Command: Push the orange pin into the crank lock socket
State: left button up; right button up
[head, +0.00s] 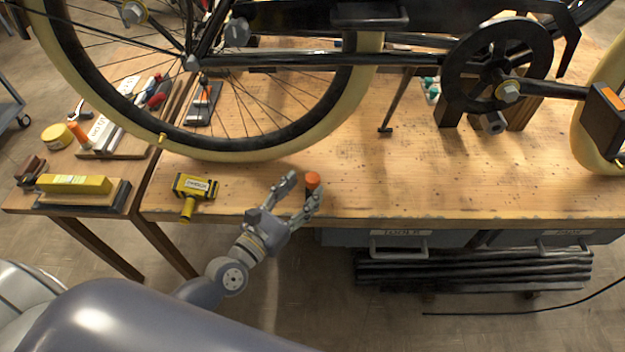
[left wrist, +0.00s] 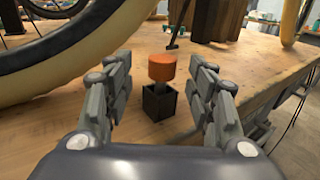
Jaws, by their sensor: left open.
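The orange pin (head: 313,180) stands upright near the front edge of the wooden bench. In the left wrist view the pin (left wrist: 162,68) has an orange cap on a thin dark shank, which goes down into a small dark square block (left wrist: 159,101). My left gripper (head: 305,188) is open, with its fingers apart on either side of the pin and block; in the left wrist view the gripper (left wrist: 163,90) appears not to touch them. The crank (head: 500,88) with its chainring is on the trike at the right. I cannot make out the lock socket for certain. My right gripper is not in view.
A yellow-and-black block tool (head: 195,187) lies on the bench left of my gripper. The trike's large wheel (head: 225,150) stands over the bench's back left. The bench top (head: 400,185) right of the pin is clear. Drawers (head: 400,240) sit under the front edge.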

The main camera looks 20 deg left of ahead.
aim_at(308, 184)
pick_arm(q)
jog(key=x, duration=0.4)
jog(key=shift+d+p, duration=0.2)
jog(key=shift+p, duration=0.2)
jog(key=c, duration=1.1)
jog(key=shift+r, duration=0.1)
jog(key=shift+c, duration=0.2)
jog(key=shift+c, duration=0.2)
